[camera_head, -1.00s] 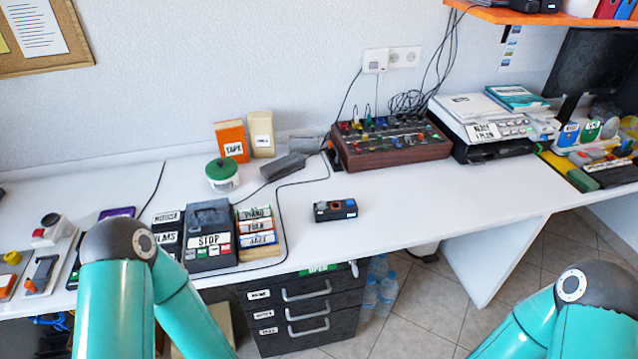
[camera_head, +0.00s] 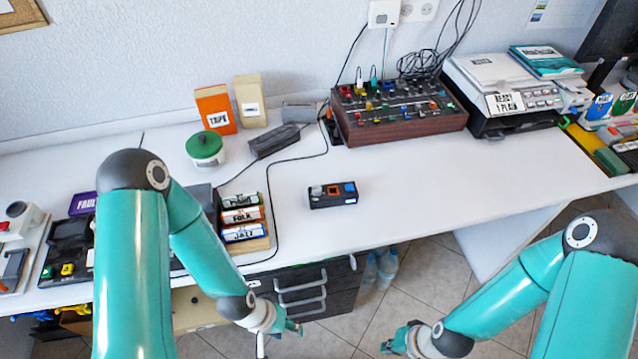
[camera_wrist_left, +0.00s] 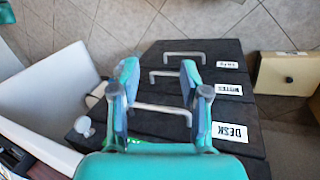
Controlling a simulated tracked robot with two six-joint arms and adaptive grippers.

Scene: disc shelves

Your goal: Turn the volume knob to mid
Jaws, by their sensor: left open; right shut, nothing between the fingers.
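No knob can be read as the volume knob in these views. A small black box (camera_head: 333,196) with a round grey knob (camera_head: 316,191) and orange and blue parts sits mid-desk. A brown-sided mixer (camera_head: 397,119) with several coloured knobs stands at the back against the wall. My left gripper (camera_head: 292,328) is in front of the desk edge, below the box. In the left wrist view my left gripper (camera_wrist_left: 158,78) is open and empty above the drawer unit. My right gripper (camera_head: 392,344) is shut and empty, low over the floor.
A dark drawer unit (camera_head: 337,293) stands under the desk; its handles and labels show in the left wrist view (camera_wrist_left: 190,115). Labelled cassettes (camera_head: 242,217) lie left of the box. A black cable crosses the desk. The desk (camera_head: 420,200) right of the box is clear.

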